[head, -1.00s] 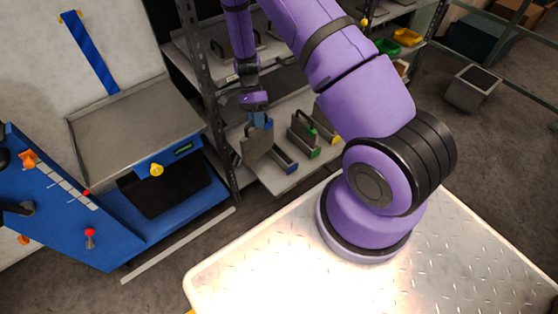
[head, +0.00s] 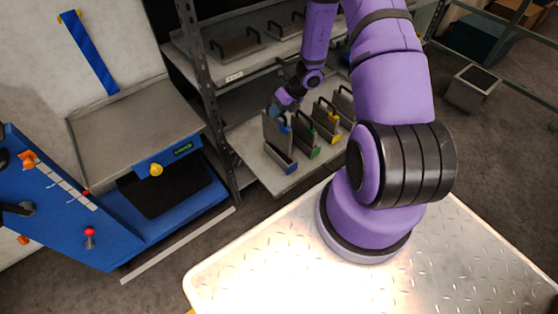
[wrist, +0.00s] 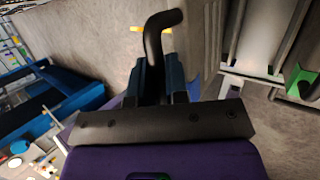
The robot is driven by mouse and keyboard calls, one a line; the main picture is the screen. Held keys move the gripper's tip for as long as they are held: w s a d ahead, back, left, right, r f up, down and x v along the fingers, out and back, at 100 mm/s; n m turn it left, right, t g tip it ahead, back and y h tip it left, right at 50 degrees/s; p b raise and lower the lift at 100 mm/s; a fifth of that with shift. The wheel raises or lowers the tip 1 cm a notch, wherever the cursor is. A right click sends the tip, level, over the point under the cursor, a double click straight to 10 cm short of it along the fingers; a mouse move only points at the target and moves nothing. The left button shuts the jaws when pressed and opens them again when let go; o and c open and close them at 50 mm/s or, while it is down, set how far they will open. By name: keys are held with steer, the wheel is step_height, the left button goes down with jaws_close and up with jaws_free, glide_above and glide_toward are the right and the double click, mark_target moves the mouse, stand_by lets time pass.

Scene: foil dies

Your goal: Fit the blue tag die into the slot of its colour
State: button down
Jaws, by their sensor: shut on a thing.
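The blue tag die (head: 276,130) is a grey upright plate with a small blue tag near its top right. It hangs from my gripper (head: 280,108), which is shut on its dark handle. The handle (wrist: 158,40) shows between the fingers (wrist: 162,82) in the wrist view. The blue-marked slot (head: 281,160) is a low grey holder at the left front of the lower shelf. In the head view the die's lower edge overlaps this slot. I cannot tell whether the edge is inside it or just above or behind it.
A green-marked die (head: 304,130) stands close to the right, with a yellow-marked die (head: 327,118) beyond it. More dies lie on the upper shelf (head: 235,50). A shelf post (head: 207,90) rises at the left. A blue machine (head: 165,195) with a grey top stands further left.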

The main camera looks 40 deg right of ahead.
mark_target(279, 130)
steer(key=shift+d+m+t, duration=0.3)
steer(key=shift+d+m, duration=0.05)
steer(key=shift+m, duration=0.05)
steer(key=shift+d+f, duration=0.1)
steer(key=shift+f, duration=5.05)
steer(key=c, duration=1.1)
jaws_free()
